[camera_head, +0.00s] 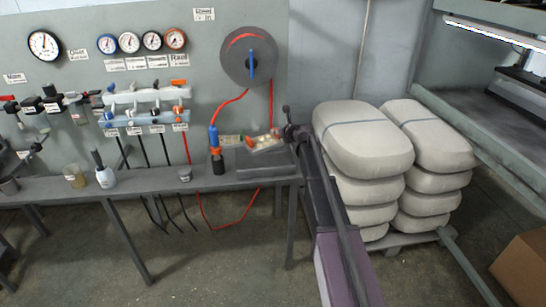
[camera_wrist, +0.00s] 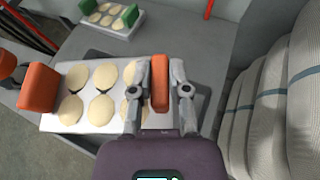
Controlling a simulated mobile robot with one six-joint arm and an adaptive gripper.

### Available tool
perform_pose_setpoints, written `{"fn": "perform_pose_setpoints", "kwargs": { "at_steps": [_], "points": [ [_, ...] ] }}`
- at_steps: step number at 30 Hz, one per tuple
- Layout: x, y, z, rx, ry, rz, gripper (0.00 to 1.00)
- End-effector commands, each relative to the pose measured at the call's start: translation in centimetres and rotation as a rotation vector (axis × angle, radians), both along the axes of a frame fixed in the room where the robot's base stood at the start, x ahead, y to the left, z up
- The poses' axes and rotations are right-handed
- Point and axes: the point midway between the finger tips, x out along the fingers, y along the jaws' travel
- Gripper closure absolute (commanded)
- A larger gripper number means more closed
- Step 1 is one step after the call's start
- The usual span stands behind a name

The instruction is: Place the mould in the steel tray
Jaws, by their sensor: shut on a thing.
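The mould (camera_wrist: 88,112) is a pale plate with rows of cream oval shapes and an orange block handle at each end. My gripper (camera_wrist: 160,85) is shut on its right-hand orange handle in the wrist view, and its fingers cover part of the plate. In the head view the mould (camera_head: 266,143) shows small above the right end of the bench, with my gripper (camera_head: 285,133) at its right. A grey, shallow tray-like shape (camera_head: 262,168) lies below it there. The mould hides part of it, and whether the mould touches it cannot be told.
A second mould with green handles (camera_wrist: 112,15) lies on the grey bench beyond. A blue and orange bottle (camera_head: 216,150) stands left of the mould in the head view. Stacked pale sacks (camera_head: 362,140) stand close on the right. A hose reel (camera_head: 248,57) hangs above the bench.

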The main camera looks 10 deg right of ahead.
Motion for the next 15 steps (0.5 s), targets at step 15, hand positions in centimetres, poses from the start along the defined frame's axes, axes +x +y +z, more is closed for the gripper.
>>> {"fn": "perform_pose_setpoints", "kwargs": {
  "at_steps": [15],
  "points": [
    [0.0,0.0,-4.5,0.003,-0.001,-0.001,1.00]
  ]
}}
